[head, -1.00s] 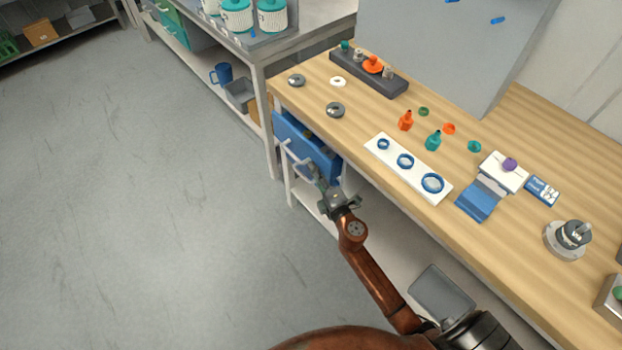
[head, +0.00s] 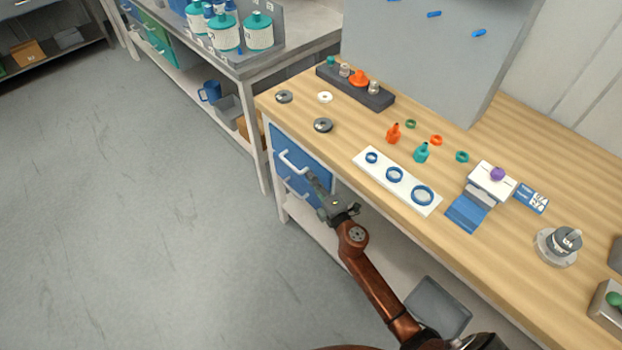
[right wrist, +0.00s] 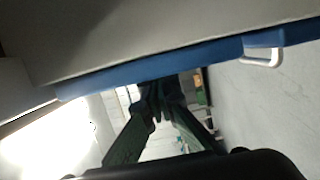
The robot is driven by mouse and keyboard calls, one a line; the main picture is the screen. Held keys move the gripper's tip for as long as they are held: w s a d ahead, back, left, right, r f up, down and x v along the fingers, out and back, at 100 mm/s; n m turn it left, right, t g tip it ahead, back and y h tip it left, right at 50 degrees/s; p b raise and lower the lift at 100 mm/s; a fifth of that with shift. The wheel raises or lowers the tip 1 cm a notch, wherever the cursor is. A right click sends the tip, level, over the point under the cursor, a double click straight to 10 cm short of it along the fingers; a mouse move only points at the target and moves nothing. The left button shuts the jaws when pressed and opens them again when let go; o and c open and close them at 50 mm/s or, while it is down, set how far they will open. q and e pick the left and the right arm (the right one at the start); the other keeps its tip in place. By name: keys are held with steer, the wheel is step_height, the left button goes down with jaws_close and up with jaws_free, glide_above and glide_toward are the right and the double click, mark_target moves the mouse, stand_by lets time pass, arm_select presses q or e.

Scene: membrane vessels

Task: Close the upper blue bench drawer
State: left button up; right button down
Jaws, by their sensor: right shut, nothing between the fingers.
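The upper blue drawer (head: 284,147) sits under the left end of the wooden bench. Its front looks flush, or nearly so, with the bench frame, and no inside shows. Its pale handle (head: 292,163) faces the floor side. A second handle (head: 296,189) shows below on another blue front. My right gripper (head: 316,184) is shut and empty, with its tips at the right part of the drawer front; I cannot tell whether they touch. In the right wrist view, the gripper's fingers (right wrist: 158,100) are together near a blue front (right wrist: 180,62) with a pale handle (right wrist: 262,60). My left gripper is out of view.
The wooden benchtop (head: 330,150) holds a white strip with blue rings (head: 397,180), small bottles, a dark rack (head: 352,88) and a blue-and-white box. A grey bench (head: 262,68) with teal-lidded jars stands behind. The floor at left is clear.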

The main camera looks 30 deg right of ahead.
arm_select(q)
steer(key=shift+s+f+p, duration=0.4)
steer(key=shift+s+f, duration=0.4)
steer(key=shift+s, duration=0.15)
arm_select(e)
steer(key=s+a, duration=0.3)
steer(key=s, duration=0.8)
steer(key=shift+a, duration=0.3)
